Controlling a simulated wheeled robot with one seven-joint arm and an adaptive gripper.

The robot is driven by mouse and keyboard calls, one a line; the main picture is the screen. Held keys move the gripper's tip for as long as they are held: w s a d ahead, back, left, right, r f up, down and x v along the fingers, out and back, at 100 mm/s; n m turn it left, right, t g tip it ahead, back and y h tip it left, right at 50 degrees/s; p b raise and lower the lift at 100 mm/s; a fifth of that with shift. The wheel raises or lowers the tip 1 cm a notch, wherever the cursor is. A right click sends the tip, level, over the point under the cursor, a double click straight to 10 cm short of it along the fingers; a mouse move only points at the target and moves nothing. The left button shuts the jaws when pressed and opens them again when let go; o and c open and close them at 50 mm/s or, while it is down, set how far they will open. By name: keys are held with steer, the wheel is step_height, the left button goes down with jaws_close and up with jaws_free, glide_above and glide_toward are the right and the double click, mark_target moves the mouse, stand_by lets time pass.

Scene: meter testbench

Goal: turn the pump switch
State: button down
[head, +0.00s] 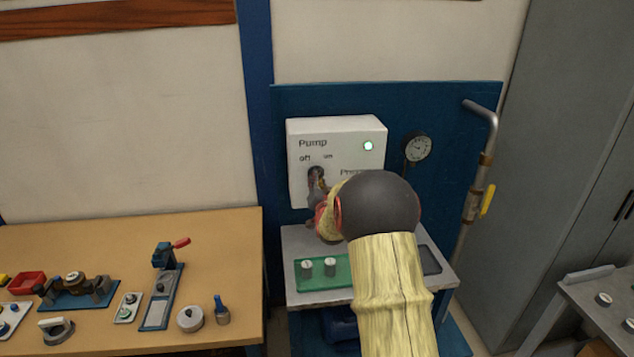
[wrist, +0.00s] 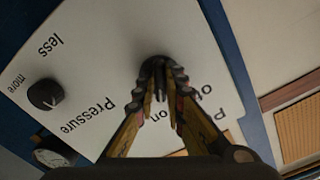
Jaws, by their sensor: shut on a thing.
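The white pump box (head: 350,130) is mounted on a blue panel, with "Pump", "off" and "on" printed on it and a lit green lamp (head: 368,146). The dark pump switch (head: 316,174) sits below the off and on marks. My gripper (head: 317,187) is at the switch, its fingers shut on it. In the wrist view my gripper (wrist: 163,84) closes around the dark switch knob (wrist: 158,66), which the fingertips partly hide. Which mark the switch points to cannot be told. My arm hides the lower right of the box in the head view.
The wrist view shows a black pressure knob (wrist: 44,94) beside the switch. A round gauge (head: 418,148) and a pipe with a yellow lever (head: 487,199) are to the right. Below is a grey shelf (head: 300,240) with a green block (head: 340,275). A wooden bench (head: 225,240) stands left.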

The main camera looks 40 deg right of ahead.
steer(key=c, duration=1.8)
jaws_free()
steer(key=shift+c, duration=0.2)
steer(key=v, duration=1.2)
steer(key=shift+d, duration=0.1)
